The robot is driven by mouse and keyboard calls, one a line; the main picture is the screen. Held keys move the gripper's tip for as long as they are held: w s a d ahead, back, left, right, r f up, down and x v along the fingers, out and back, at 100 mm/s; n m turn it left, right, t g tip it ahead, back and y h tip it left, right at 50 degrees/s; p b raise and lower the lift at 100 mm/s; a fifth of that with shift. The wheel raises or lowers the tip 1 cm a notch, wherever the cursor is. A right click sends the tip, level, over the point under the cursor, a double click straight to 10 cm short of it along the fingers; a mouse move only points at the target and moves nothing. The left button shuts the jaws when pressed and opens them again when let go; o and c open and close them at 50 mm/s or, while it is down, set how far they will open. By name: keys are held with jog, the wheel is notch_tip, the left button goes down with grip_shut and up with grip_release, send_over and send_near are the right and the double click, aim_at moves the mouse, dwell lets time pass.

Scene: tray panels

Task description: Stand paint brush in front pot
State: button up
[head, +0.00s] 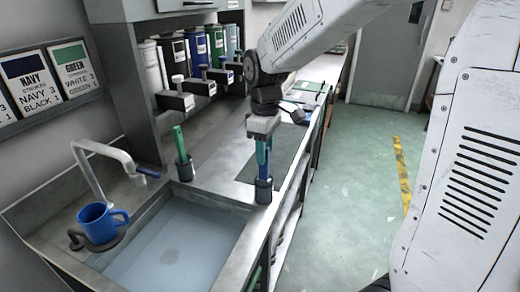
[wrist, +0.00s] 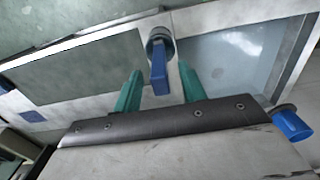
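The paint brush, with a blue handle (head: 262,158), stands in the front pot (head: 263,191), a dark cylinder at the sink's right corner. In the wrist view the blue handle (wrist: 159,76) rises from the pot (wrist: 160,40) towards me. My gripper (head: 264,150) is above the pot, pointing down. In the wrist view my green fingers (wrist: 159,72) lie either side of the handle with gaps, so my gripper looks open and not holding it. The brush's lower end is hidden in the pot. A second pot (head: 185,169) further left holds a green-handled brush (head: 179,142).
A water-filled sink (head: 175,245) lies left of the front pot. A blue mug (head: 98,224) and a tap (head: 105,150) are at its left. Paint dispensers (head: 180,99) line the back. A grey mat (wrist: 75,70) lies on the counter beyond the pot.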

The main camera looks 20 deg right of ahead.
notch_tip(320, 180, up, 8)
jog(key=shift+f, duration=0.1)
dwell(0.5)
dwell(0.8)
jog(key=shift+m, duration=0.3)
jog(key=s+d+f+m+t, duration=0.1)
jog(key=s+m, duration=0.7)
jog(key=s, duration=1.7)
jog(key=shift+d+f, duration=0.35)
jog(key=shift+f, duration=0.05)
